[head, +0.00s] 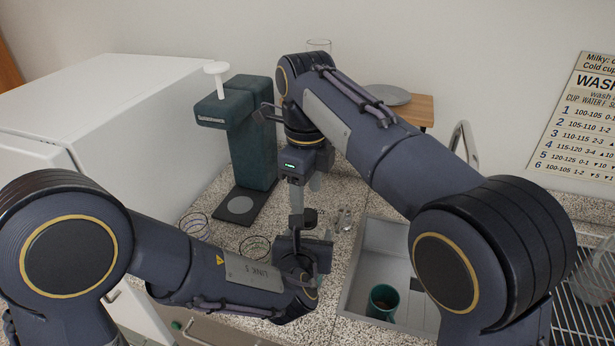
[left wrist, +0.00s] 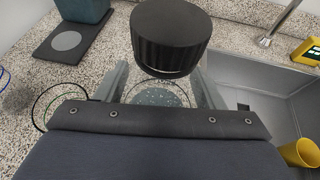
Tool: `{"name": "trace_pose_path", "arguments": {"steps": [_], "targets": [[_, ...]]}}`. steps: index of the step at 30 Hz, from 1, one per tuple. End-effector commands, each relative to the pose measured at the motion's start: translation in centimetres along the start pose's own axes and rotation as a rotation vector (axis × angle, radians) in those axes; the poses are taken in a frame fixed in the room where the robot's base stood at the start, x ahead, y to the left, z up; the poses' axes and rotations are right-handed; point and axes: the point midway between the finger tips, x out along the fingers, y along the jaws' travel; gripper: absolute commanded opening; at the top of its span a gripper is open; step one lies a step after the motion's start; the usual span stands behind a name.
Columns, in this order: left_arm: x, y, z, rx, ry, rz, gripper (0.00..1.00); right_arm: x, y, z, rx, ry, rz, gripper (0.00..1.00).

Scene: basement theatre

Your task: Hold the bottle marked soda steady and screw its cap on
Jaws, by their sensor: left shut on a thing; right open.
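A black ribbed cap (head: 310,217) sits at the top of the bottle; in the left wrist view the cap (left wrist: 172,38) is large and near. I cannot tell whether it is threaded down. My left gripper (head: 302,262) is shut on the bottle, low over the counter. The bottle is clear (left wrist: 157,95) between the left fingers in the left wrist view and mostly hidden by the gripper in the head view. No soda marking is readable. My right gripper (head: 301,207) points down just above the cap, open. Its fingers do not show in the left wrist view.
Small clear items (head: 345,219) stand behind the bottle. A white appliance (head: 100,100) fills the left.

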Motion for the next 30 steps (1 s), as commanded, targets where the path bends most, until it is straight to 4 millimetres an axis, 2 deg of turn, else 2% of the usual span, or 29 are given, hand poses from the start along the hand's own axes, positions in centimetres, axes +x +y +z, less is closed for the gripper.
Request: {"name": "trace_pose_path", "arguments": {"steps": [3,30], "targets": [[0.0,0.0,0.0,-0.001,-0.001,-0.001,0.00,-0.2,0.0,0.0,-0.309,0.002,0.001,0.54],[0.0,0.0,0.0,-0.001,-0.001,0.000,0.00,-1.6,0.1,0.1,-2.717,-0.003,0.009,0.54]]}}
